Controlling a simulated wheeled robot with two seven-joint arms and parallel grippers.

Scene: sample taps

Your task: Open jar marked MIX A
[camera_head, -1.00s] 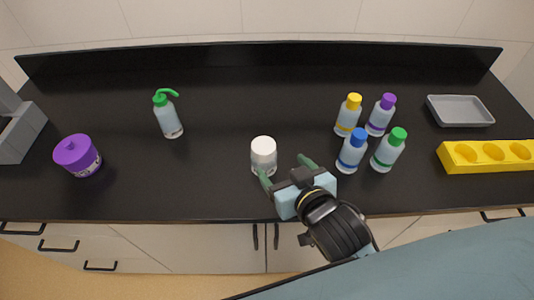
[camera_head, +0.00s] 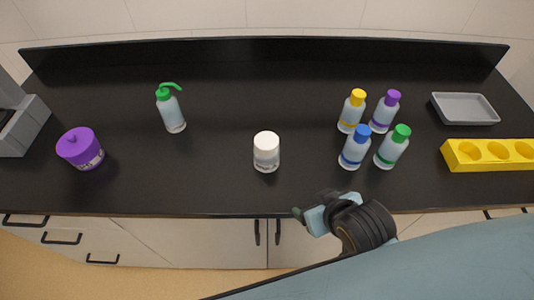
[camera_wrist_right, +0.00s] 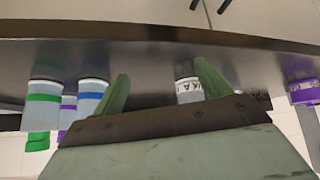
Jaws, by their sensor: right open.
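In the right wrist view, this jar (camera_wrist_right: 187,90) appears upside down, partly behind one finger, with dark label lettering that I cannot read in full. My right gripper (camera_head: 309,206) is open and empty at the counter's front edge, right of and apart from the white-lidded jar. Its green fingers (camera_wrist_right: 160,72) are spread. My left gripper is out of view.
Several capped bottles, including a blue-capped one (camera_head: 355,148) and a green-capped one (camera_head: 392,148), stand right of centre. A green-topped wash bottle (camera_head: 171,110) stands left of centre. A grey tray (camera_head: 465,109) and yellow rack (camera_head: 480,163) are at the right.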

